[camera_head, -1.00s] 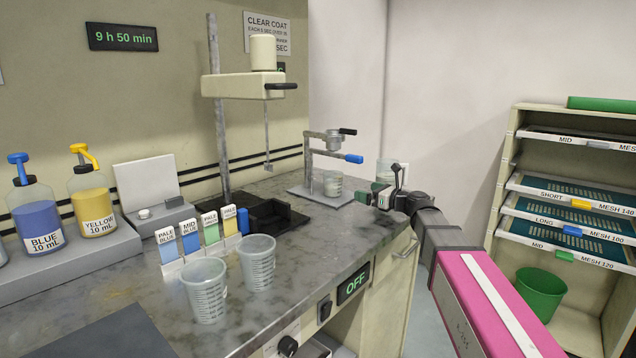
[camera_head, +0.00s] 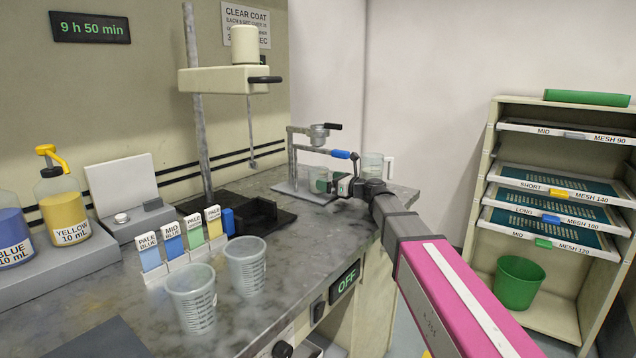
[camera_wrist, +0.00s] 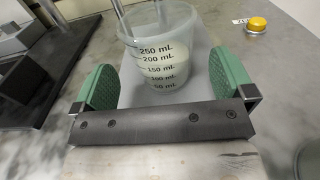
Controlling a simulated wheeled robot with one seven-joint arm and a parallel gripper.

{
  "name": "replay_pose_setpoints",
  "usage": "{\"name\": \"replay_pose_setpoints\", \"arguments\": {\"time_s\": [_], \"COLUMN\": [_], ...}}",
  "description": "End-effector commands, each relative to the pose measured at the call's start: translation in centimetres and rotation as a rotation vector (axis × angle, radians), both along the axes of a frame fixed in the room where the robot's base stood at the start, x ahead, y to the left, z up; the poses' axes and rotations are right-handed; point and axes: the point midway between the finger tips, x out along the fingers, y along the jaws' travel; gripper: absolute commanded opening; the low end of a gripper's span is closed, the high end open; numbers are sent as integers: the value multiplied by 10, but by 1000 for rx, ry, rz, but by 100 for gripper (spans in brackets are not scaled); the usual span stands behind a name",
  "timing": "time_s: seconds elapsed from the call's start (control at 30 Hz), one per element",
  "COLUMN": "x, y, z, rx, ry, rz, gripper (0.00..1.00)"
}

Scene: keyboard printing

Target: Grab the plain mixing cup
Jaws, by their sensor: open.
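A clear graduated mixing cup (camera_wrist: 160,50) with pale contents fills the middle of the wrist view. In the head view this cup (camera_head: 319,176) stands on the base of the clamp stand, partly hidden by my gripper. My gripper (camera_wrist: 165,85) is open, with one green finger to the left of the cup and one to its right; I see gaps on both sides. It also shows in the head view (camera_head: 336,184), at the cup's near right side. Two more clear graduated cups, a front one (camera_head: 191,299) and one behind it (camera_head: 246,266), stand on the counter and look empty.
The clamp stand (camera_head: 293,160) with a blue-handled arm rises beside the cup. A clear vessel (camera_head: 373,166) stands behind my wrist. A yellow button (camera_wrist: 257,24) is at the wrist view's upper right. The counter (camera_head: 330,235) in front is clear.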

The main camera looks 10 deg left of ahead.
Motion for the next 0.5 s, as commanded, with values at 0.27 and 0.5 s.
{"name": "replay_pose_setpoints", "arguments": {"time_s": [0.27,0.5], "x": [17,18], "y": [36,41], "z": [1,1], "rx": [0,0], "ry": [0,0], "rz": [1,-1], "gripper": [100,100]}}
